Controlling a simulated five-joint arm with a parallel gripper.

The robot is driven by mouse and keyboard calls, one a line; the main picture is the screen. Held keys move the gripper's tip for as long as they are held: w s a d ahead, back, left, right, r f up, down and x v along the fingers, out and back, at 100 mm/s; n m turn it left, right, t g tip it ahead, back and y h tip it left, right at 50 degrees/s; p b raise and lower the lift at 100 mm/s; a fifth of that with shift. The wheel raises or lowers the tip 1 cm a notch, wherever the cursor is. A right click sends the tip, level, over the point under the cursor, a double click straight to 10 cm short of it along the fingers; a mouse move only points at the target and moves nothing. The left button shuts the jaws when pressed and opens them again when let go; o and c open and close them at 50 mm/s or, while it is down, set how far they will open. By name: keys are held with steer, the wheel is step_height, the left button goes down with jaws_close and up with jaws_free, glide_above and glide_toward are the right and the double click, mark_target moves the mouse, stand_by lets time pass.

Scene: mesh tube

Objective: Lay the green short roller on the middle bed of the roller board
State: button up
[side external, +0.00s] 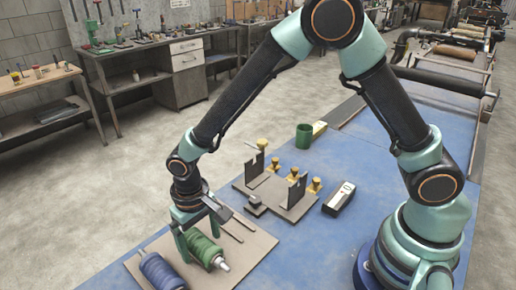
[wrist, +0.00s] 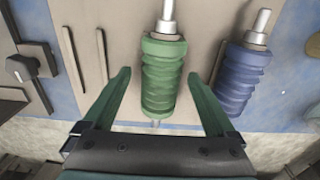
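The green short roller (side external: 203,249) lies on the beige roller board (side external: 262,247), between the blue roller and an empty bed marked by thin dark strips. It appears to be in the middle position; its contact with the bed is hidden. In the wrist view the green roller (wrist: 163,75) has a metal shaft at its far end. My gripper (side external: 198,240) is open around it. In the wrist view my gripper (wrist: 159,76) shows one finger on each side of the roller, with a visible gap to both.
The blue roller (side external: 161,271) lies on the board beside the green one, close to one finger. A dark fixture plate with upright brackets (side external: 296,190) and yellow knobs stands behind. A handheld device (side external: 339,199) and a green cup (side external: 303,136) stand on the blue table (side external: 310,243).

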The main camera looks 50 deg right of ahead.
mark_target(200, 239)
step_height(200, 239, up, 11)
steer(key=s+d+r+t, duration=0.2)
steer(key=d+r, duration=0.3)
steer(key=d, duration=0.5)
steer(key=s+d+r+t, duration=0.3)
steer(key=s+d+r, duration=0.2)
steer(key=d, duration=0.6)
steer(key=shift+s+r+t, duration=0.15)
steer(key=shift+r+t, duration=0.15)
steer(key=shift+r, duration=0.5)
steer(key=shift+c, duration=0.3)
